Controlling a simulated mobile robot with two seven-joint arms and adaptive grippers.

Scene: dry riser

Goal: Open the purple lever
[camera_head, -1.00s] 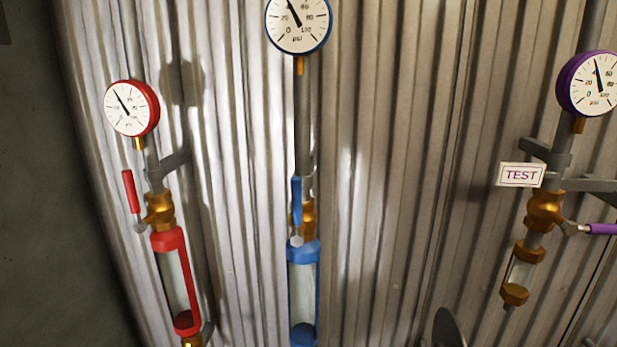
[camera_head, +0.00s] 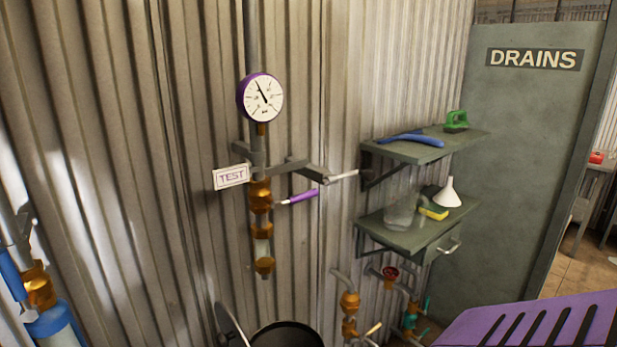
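The purple lever (camera_head: 302,196) sticks out to the right from a brass valve (camera_head: 260,193) on a vertical pipe. It is close to horizontal, its free end slightly raised. Below the valve is a short sight glass (camera_head: 262,247) between brass fittings. Neither of my grippers shows in the head view, and nothing touches the lever.
Two wall shelves (camera_head: 413,151) hold a blue tool, a green item, a white funnel and a jar right of the lever. A dark round container (camera_head: 287,335) stands below. Small pipes with valves (camera_head: 350,302) are low on the wall. A purple slotted surface (camera_head: 540,325) fills the bottom right.

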